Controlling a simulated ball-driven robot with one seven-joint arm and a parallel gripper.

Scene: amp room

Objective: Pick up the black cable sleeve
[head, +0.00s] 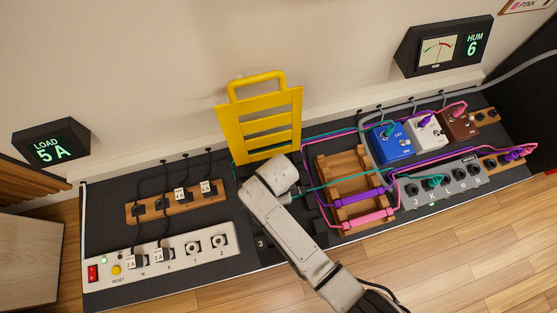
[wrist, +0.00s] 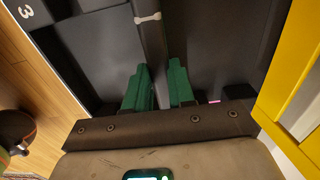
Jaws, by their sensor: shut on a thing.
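The black cable sleeve (wrist: 151,45) is a long dark bar with a pale tie around it, seen in the wrist view. My gripper (wrist: 160,72) has green fingers on both sides of the bar and is shut on it. The far end of the sleeve runs out of the top of the picture. In the head view my arm covers the gripper and most of what is under it, between the yellow rack and the wooden rack. I cannot tell whether the sleeve is clear of the dark surface beneath it.
A yellow slatted rack (head: 262,122) stands behind my arm. A wooden rack (head: 328,172) to the right holds a purple sleeve (head: 362,199) and a pink sleeve (head: 368,218). Pedals (head: 390,143) and coloured cables lie further right. A white socket strip (head: 205,243) is at left.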

